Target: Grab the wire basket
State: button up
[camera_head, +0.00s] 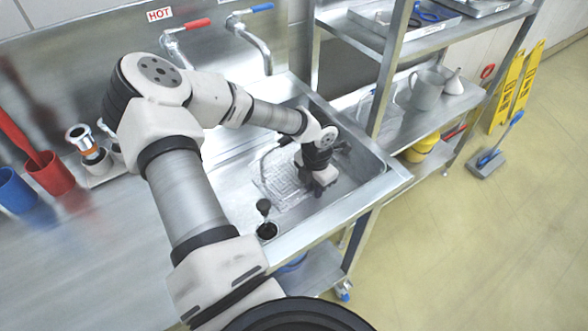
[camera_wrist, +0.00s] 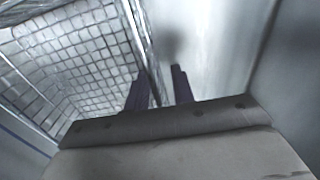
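The wire basket (camera_head: 275,184) sits inside the steel sink, partly hidden behind my gripper (camera_head: 322,192) in the head view. In the wrist view, the mesh of the wire basket (camera_wrist: 80,52) fills the upper left, and its near side wall runs up the middle. My gripper (camera_wrist: 160,88) has its two dark fingers apart, one on each side of that wall. A gap shows between the wall and the right finger. I cannot tell whether the left finger touches the mesh.
The sink rim (camera_head: 330,224) borders the basket on the near side. A black drain fitting (camera_head: 266,230) is at the sink's near end. Two taps (camera_head: 256,45) stand behind the sink. A steel shelf rack (camera_head: 420,105) is close on the right. A red cup (camera_head: 50,175) stands left.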

grip_shut()
jog(key=shift+r, duration=0.1)
